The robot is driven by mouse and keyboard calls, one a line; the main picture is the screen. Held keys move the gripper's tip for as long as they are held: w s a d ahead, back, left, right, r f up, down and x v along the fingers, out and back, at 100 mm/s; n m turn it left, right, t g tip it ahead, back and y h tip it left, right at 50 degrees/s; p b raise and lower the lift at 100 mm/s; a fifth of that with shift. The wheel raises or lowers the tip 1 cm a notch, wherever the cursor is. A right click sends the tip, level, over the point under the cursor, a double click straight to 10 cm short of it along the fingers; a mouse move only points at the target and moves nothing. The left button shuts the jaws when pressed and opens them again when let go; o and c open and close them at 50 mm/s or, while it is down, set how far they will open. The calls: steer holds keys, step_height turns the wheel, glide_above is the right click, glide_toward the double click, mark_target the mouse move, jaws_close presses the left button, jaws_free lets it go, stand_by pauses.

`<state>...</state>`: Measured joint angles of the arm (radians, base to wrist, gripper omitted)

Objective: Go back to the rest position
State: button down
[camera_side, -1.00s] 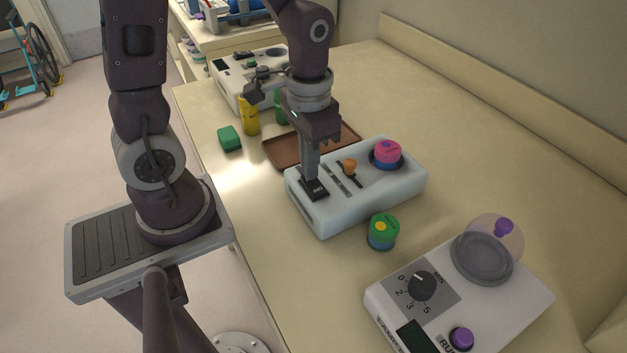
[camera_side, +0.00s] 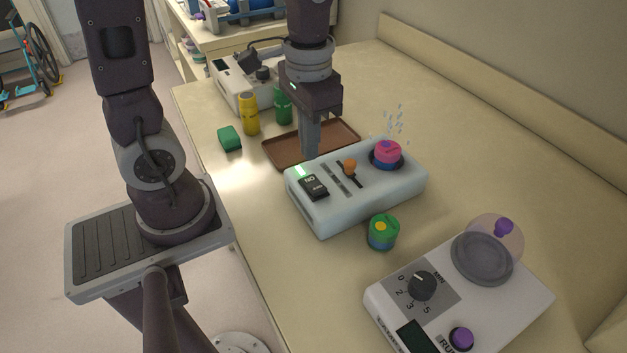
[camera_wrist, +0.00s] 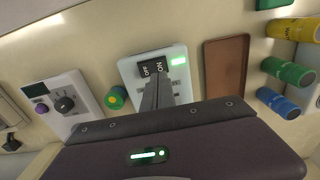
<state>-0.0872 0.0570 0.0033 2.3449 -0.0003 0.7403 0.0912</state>
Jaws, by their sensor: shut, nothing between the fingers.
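My gripper (camera_side: 311,153) is shut and empty. In the side view its fingertips are above the far left edge of the white device (camera_side: 372,205), between it and the brown tray. In the wrist view the gripper (camera_wrist: 157,84) covers part of the same device. The black rocker switch (camera_side: 314,187) carries ON and OFF marks, and a green light (camera_side: 300,171) glows beside it. A pink and blue container (camera_side: 387,151) sits in the round well of the device, with small pale bubbles or droplets above it. An orange slider knob (camera_side: 349,167) is between them.
A brown tray (camera_side: 284,155) is behind the device. A green block (camera_side: 230,139), a yellow bottle (camera_side: 249,114) and a green bottle (camera_side: 283,105) stand near it. A green container (camera_side: 383,231) and a second device with dial (camera_side: 525,297) are in front. The right side is clear.

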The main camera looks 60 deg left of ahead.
steer(key=s+d+r+t, duration=0.2)
steer(key=s+r+t, duration=0.3)
steer(key=s+r, duration=0.3)
step_height(320, 180, up, 2)
steer(key=shift+s+r+t, duration=0.1)
steer(key=shift+s+t, duration=0.2)
steer(key=shift+s, duration=0.05)
